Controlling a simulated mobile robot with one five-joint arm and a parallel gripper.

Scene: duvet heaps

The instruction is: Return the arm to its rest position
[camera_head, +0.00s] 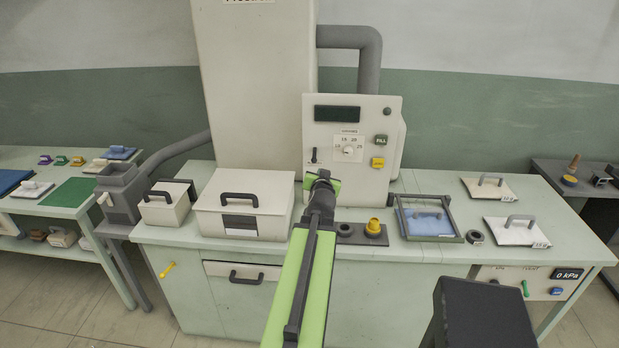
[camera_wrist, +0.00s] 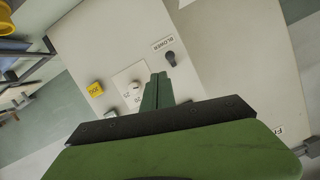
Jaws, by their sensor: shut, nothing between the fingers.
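My arm reaches out over the bench, its green link running up the middle of the head view. My gripper (camera_head: 322,182) is in front of the lower left of the control panel (camera_head: 374,168). In the wrist view my gripper (camera_wrist: 159,78) has its green fingers together, with nothing held. I cannot tell whether the fingertips touch the panel.
White boxes with dark handles (camera_head: 243,204) stand left of my arm. A yellow knob (camera_head: 374,226), a framed blue tray (camera_head: 430,218) and handled white plates (camera_head: 516,231) lie to the right. A tall pale column (camera_head: 255,90) rises behind. A side table (camera_head: 60,207) stands at left.

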